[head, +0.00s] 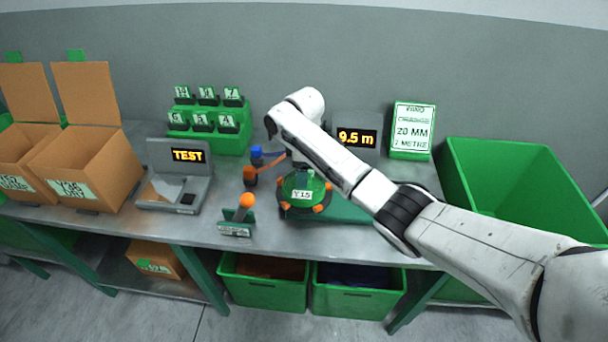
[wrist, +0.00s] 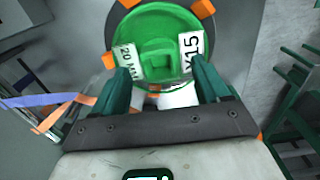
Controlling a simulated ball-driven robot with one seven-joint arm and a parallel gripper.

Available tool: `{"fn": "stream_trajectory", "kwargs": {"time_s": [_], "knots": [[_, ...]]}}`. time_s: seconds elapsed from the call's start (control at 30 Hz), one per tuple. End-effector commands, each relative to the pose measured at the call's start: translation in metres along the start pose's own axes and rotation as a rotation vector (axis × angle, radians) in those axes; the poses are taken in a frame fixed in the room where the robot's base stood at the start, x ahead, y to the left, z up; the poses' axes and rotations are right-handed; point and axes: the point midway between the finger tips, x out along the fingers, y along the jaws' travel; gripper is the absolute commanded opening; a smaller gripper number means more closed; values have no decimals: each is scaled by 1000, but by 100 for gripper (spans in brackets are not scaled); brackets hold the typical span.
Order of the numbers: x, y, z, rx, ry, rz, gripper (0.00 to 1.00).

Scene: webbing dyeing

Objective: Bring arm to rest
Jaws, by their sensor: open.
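My arm reaches in from the right in the head view, its wrist above the grey bench (head: 215,215). My gripper (wrist: 160,66) shows in the wrist view with its two green fingers apart and nothing clamped between them. A round green spool (wrist: 155,28) labelled Y15 and 20 MM lies just beyond the fingertips, on a dark round holder with orange knobs. The same spool (head: 299,181) sits on the bench in the head view, below my forearm. The gripper's fingers are hidden in the head view. I cannot tell whether they touch the spool.
Open cardboard boxes (head: 86,165), a TEST device (head: 176,180) and a green sample rack (head: 209,142) stand left. A 9.5 m display (head: 357,137), label stand (head: 411,131) and large green bin (head: 507,180) are behind or beside my arm. An orange-topped post (head: 246,201) stands near the front edge.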

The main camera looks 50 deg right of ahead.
Motion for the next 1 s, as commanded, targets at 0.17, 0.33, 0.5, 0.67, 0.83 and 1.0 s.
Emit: {"fn": "stream_trajectory", "kwargs": {"time_s": [0.17,0.33,0.5,0.67,0.83,1.0], "knots": [[-36,1,-1,-1,4,4,75],[-66,0,-1,-1,3,4,75],[-83,0,-1,-1,2,2,75],[-88,0,0,0,1,1,75],[-88,-1,-1,0,2,0,75],[-67,-27,-18,8,36,-15,75]]}}
